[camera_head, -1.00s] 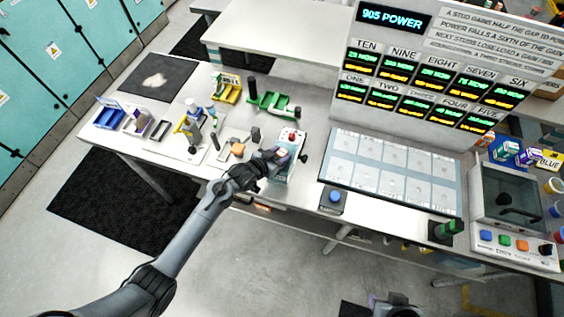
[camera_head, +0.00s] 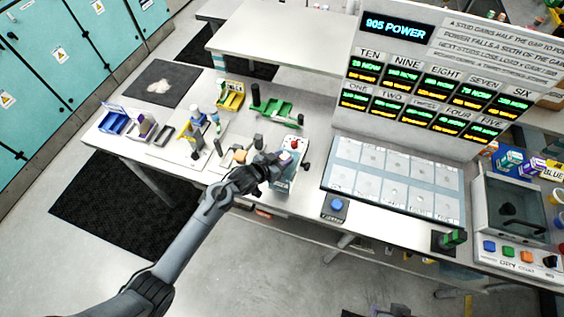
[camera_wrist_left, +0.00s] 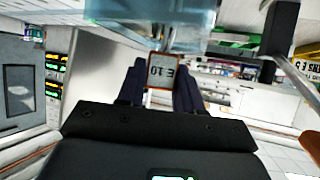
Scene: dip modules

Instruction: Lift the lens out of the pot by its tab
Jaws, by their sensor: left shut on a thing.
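My left gripper (camera_head: 285,159) is over a pale blue-and-white unit with a red knob (camera_head: 294,143) on the bench. In the left wrist view the left gripper (camera_wrist_left: 160,75) has its two dark fingers closed on a small tab (camera_wrist_left: 163,71) with a brown rim and a grey face marked "E 10". A translucent light blue body (camera_wrist_left: 150,14) crosses the top of that view, just beyond the tab; I cannot tell whether it is the pot. The lens itself cannot be made out. My right gripper is not in view.
Left on the bench are a blue bin (camera_head: 113,122), a yellow tray (camera_head: 230,95) and a green rack (camera_head: 272,105). To the right are a numbered panel (camera_head: 393,182), a blue button (camera_head: 336,205) and a glass-lidded box (camera_head: 510,205). A display board (camera_head: 430,85) stands behind.

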